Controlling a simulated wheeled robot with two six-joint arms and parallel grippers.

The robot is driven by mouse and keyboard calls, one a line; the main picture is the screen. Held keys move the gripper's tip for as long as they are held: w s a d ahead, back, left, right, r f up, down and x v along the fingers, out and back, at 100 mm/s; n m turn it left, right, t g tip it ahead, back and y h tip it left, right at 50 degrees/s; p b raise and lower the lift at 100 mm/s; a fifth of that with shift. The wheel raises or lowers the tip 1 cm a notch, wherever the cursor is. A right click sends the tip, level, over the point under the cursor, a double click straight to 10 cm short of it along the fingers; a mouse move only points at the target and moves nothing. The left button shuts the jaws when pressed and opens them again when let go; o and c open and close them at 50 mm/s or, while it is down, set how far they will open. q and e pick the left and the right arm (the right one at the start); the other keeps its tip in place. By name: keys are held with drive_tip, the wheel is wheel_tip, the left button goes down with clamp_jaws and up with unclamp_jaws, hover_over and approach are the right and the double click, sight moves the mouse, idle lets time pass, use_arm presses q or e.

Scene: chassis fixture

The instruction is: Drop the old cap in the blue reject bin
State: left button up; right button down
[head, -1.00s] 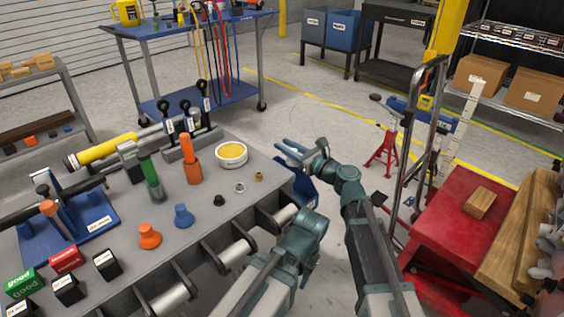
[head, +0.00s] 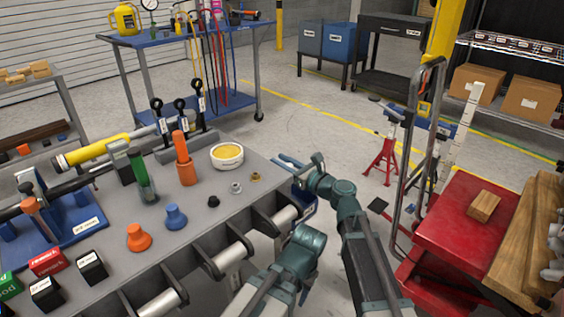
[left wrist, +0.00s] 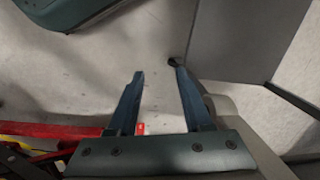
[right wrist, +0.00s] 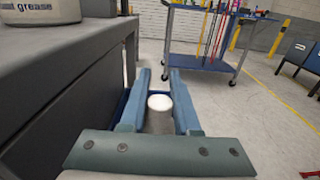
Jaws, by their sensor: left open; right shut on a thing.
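My right gripper (head: 301,163) is out past the bench's right edge. In the right wrist view its fingers (right wrist: 157,78) are shut on a short grey cylinder with a white top, which looks like the old cap (right wrist: 159,103). In the head view the cap cannot be made out. A blue bin (head: 309,208) with a pale label shows low beside the bench, partly hidden by my right arm; dark blue also shows under the fingers in the right wrist view. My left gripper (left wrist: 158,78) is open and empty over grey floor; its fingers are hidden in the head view.
The grey bench (head: 205,205) holds a grease tub (head: 228,156), small fittings and colored plugs. A red cart (head: 455,235) with a wood block stands right. Another blue bin (head: 341,41) stands on a far rack.

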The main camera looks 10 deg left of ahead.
drive_tip(key=shift+f, duration=0.55)
drive_tip(key=c, duration=0.6)
unclamp_jaws()
drive_tip(key=shift+o, duration=0.2)
drive_tip(key=shift+s+d, duration=0.1)
drive_tip(key=v, duration=1.3)
drive_tip(key=shift+d, duration=0.25)
drive_tip(key=shift+s, duration=0.15)
